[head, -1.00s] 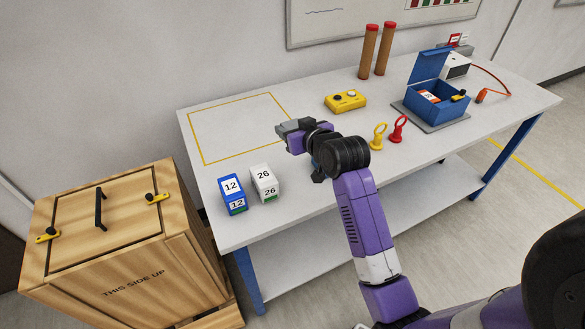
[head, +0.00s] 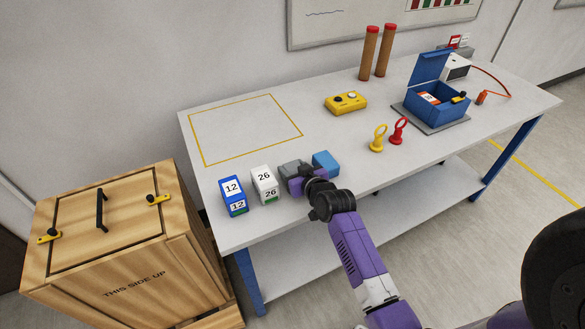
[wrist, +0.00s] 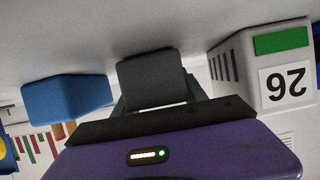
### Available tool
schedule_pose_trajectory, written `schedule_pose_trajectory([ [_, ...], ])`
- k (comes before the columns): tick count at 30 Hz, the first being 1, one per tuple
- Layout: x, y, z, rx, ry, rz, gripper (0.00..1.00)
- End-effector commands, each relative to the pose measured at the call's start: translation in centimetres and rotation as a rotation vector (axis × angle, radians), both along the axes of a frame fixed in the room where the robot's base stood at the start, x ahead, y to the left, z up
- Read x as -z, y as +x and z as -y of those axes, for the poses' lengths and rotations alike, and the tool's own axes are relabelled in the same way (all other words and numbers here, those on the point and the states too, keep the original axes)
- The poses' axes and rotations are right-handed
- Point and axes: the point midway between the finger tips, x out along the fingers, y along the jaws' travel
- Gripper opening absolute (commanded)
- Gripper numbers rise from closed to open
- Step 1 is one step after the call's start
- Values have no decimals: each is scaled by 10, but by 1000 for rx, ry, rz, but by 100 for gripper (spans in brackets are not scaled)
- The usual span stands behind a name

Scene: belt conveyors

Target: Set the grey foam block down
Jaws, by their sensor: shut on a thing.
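The grey foam block (head: 290,168) is held in my gripper (head: 295,176), low over the front part of the white table (head: 345,125). It stands between a white box marked 26 (head: 264,184) on its left and a blue block (head: 326,163) on its right. In the wrist view, which is upside down, the grey foam block (wrist: 150,78) shows in front of my gripper (wrist: 155,100). The blue block (wrist: 65,98) and the white box (wrist: 260,70) flank it, apart from it. I cannot tell whether its underside touches the table.
A blue box marked 12 (head: 232,196) stands left of the white box. Yellow (head: 377,138) and red (head: 397,131) ring-topped pieces stand to the right. A yellow button box (head: 346,103) lies behind. The yellow-outlined area (head: 245,130) is empty. A wooden crate (head: 110,240) stands left.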

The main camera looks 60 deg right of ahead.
Motion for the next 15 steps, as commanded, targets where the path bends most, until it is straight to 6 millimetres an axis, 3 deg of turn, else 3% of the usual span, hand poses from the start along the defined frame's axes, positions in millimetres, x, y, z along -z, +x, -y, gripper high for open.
schedule_pose_trajectory([
  [9, 3, 0, 0, 0, -1, 1, 11],
  [10, 3, 0, 0, -1, 0, 1, 51],
  [13, 2, 0, 0, 0, 0, 0, 71],
  [15, 2, 0, 0, 0, 0, 0, 71],
])
